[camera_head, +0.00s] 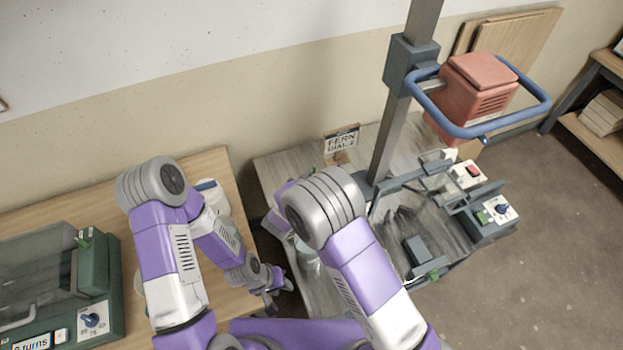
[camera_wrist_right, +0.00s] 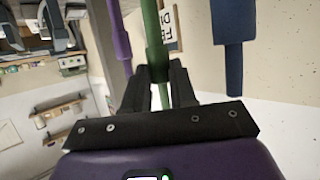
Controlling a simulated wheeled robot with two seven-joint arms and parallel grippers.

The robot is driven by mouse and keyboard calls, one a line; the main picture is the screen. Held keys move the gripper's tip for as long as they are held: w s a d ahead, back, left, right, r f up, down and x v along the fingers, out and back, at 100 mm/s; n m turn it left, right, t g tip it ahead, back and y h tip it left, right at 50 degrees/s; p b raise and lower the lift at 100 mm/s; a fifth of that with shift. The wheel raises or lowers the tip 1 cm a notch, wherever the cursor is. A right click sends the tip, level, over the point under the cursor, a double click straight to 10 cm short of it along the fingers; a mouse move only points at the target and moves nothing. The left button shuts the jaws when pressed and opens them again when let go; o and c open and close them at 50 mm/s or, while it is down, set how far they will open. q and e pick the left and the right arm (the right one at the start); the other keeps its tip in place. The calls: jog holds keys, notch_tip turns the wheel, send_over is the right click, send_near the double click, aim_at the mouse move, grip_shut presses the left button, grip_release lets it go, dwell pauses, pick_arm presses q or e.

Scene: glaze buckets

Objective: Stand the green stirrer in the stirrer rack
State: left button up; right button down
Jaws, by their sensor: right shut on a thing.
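In the right wrist view the green stirrer (camera_wrist_right: 152,38) is between the fingers of my right gripper (camera_wrist_right: 160,84), which is shut on it. A purple stirrer (camera_wrist_right: 119,38) is to its left and a thicker blue one (camera_wrist_right: 228,45) to its right, both apart from the fingers. In the head view my right forearm hides the right fingers, and the stirrer rack cannot be made out. My left gripper (camera_head: 279,297) is open and empty, low beside the right edge of the wooden table (camera_head: 218,172).
The grey bench (camera_head: 275,172) carries a mixer frame with a red motor head (camera_head: 480,83), a blue ring handle (camera_head: 545,101) and a control box (camera_head: 493,215). A sign (camera_head: 341,139) reads "FERN DIAL 2". A green machine (camera_head: 97,285) and white container (camera_head: 214,197) stand on the wooden table.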

jog(key=shift+f+b, duration=0.95)
jog(key=shift+f, duration=0.4)
jog(key=c, duration=0.8)
grip_release()
